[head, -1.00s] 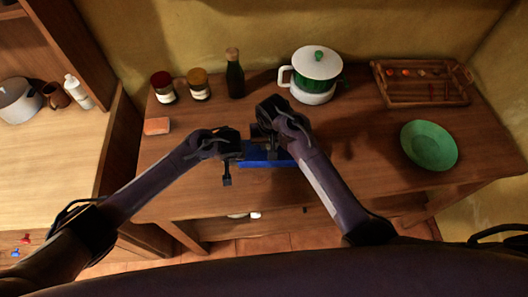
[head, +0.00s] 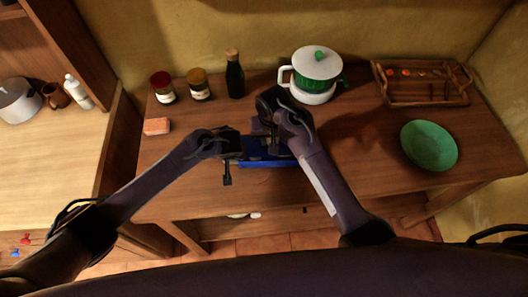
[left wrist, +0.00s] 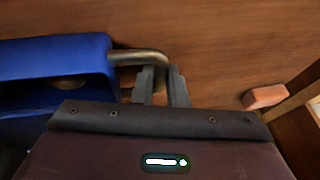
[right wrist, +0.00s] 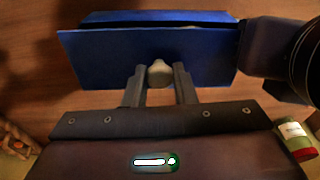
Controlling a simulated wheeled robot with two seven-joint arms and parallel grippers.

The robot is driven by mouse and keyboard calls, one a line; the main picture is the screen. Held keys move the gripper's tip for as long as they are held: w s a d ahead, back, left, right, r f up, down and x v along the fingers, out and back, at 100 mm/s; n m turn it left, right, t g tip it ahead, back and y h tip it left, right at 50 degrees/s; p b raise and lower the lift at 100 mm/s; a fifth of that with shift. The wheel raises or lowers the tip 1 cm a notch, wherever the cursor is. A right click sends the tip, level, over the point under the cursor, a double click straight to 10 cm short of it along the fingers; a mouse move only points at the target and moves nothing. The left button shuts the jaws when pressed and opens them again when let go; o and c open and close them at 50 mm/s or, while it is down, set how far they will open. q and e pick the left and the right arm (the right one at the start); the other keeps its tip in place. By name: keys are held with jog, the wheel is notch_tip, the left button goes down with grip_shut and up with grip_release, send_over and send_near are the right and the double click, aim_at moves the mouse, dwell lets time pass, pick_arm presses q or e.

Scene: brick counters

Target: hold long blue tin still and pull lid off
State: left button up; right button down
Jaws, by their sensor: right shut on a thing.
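The long blue tin (head: 281,163) lies on the brown table, partly hidden by both grippers. A brass bar handle (left wrist: 135,56) sticks out from its end. My left gripper (left wrist: 161,72) has its fingers close together around the outer part of that handle; whether they press on it is unclear. The blue lid (right wrist: 100,62) has a pale knob (right wrist: 159,72). My right gripper (right wrist: 160,76) is shut on the knob. The lid lies slightly askew to the tin's far edge (right wrist: 150,16), with a dark gap at its right; whether it is clear of the tin is unclear.
Behind stand two jars (head: 162,90), a dark bottle (head: 235,78) and a green-white pot (head: 316,85). A pink block (head: 157,126) lies left. A green plate (head: 429,148) and wooden tray (head: 420,97) are right. The table between tin and plate is clear.

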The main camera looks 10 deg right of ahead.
pick_arm(q)
jog(key=o, duration=0.5)
jog(key=shift+s+a+f, duration=0.15)
pick_arm(e)
jog(key=shift+w+r, duration=0.1)
jog(key=shift+r, duration=0.1)
pick_arm(q)
jog(key=shift+o, duration=0.2)
pick_arm(e)
jog(key=shift+f, duration=0.1)
pick_arm(q)
jog(key=v, duration=1.2)
